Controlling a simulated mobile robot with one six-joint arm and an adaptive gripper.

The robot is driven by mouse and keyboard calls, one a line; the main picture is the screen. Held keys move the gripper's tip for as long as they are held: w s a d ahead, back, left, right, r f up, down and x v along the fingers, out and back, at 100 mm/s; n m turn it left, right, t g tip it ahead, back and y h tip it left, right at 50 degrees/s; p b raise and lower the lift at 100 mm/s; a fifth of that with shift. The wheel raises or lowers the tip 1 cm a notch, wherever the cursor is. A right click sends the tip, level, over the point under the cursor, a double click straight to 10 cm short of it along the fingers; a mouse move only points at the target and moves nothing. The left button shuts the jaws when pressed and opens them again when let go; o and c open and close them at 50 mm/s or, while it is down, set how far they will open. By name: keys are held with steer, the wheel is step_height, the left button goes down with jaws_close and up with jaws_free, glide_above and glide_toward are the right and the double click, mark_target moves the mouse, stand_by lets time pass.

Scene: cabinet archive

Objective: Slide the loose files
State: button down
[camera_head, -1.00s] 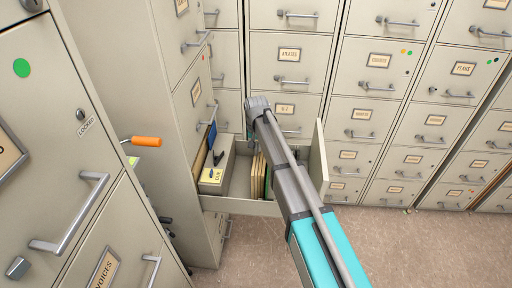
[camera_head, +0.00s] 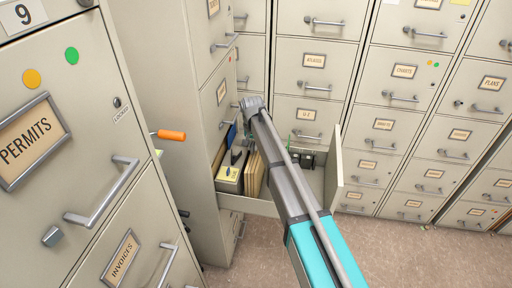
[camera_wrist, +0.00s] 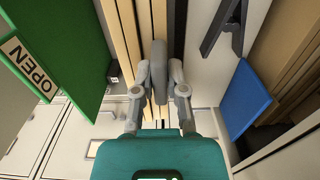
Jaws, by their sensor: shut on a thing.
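The loose files (camera_head: 255,172) are a few tan folders standing upright in the open drawer (camera_head: 250,206). They stand right beside a grey box (camera_head: 230,186) with a yellow label. In the wrist view, the tan files (camera_wrist: 131,30) run up from my gripper (camera_wrist: 169,88). Its fingers are close together at the files' edge, shut on them; the exact contact is hard to see. In the head view, my arm crosses over the drawer and hides part of its inside, and the fingertips are not clear.
A blue folder (camera_wrist: 247,100) and a black clip-like part (camera_wrist: 225,25) are close on the right in the wrist view. A green OPEN sign (camera_wrist: 65,45) is at left. Small dark items (camera_head: 307,159) lie in the drawer's right part. An orange handle (camera_head: 171,135) juts out at left.

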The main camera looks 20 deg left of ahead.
steer(key=shift+d, duration=0.1)
steer(key=c, duration=0.7)
jaws_free()
steer(key=shift+d, duration=0.15)
steer(key=shift+d, duration=0.15)
